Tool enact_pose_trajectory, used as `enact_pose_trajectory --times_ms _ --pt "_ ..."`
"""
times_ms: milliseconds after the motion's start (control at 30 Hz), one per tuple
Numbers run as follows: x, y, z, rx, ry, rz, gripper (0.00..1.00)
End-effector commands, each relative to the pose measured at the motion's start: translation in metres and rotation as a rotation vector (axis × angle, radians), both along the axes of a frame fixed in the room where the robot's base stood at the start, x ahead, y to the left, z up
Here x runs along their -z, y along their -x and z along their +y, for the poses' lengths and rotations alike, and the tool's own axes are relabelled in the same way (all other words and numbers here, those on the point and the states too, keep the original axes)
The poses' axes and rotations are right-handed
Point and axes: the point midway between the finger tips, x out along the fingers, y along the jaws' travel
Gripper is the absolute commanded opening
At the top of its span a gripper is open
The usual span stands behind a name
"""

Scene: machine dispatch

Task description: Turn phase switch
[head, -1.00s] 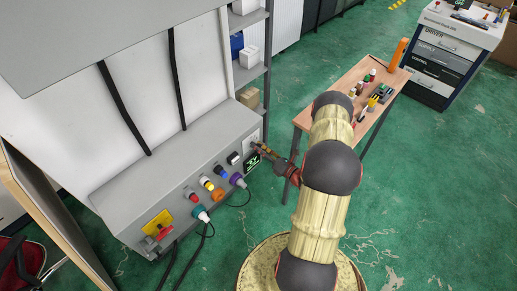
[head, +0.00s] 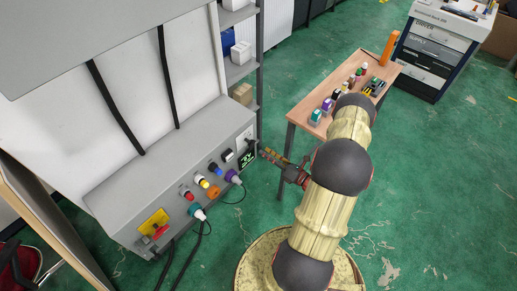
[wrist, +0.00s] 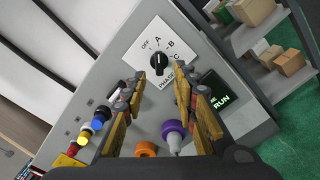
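The phase switch (wrist: 159,63) is a black knob on a white plate marked OFF, A, B, C and PHASE. In the wrist view it stands just beyond my fingertips, roughly centred between them. I cannot tell for sure which mark it points to. My gripper (wrist: 161,85) is open, its two yellow-and-dark fingers apart with nothing between them. In the head view my gripper (head: 263,151) is in front of the right end of the grey panel, a short gap away, and the switch is too small to read there.
A green RUN display (wrist: 216,96) sits right of the switch. A purple connector (wrist: 173,133) and an orange one (wrist: 146,149) are below. Coloured buttons (wrist: 97,121) lie left. A shelf (head: 239,70) and a wooden table (head: 337,91) with several small items stand nearby.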

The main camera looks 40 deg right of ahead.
Motion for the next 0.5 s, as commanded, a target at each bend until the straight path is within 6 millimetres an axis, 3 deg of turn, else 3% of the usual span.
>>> enact_pose_trajectory --times_ms 200,500 --pt "0.001 0.029 -0.002 0.001 -0.001 0.001 0.29" --pt "0.001 0.038 -0.002 -0.001 -0.001 0.001 0.29"
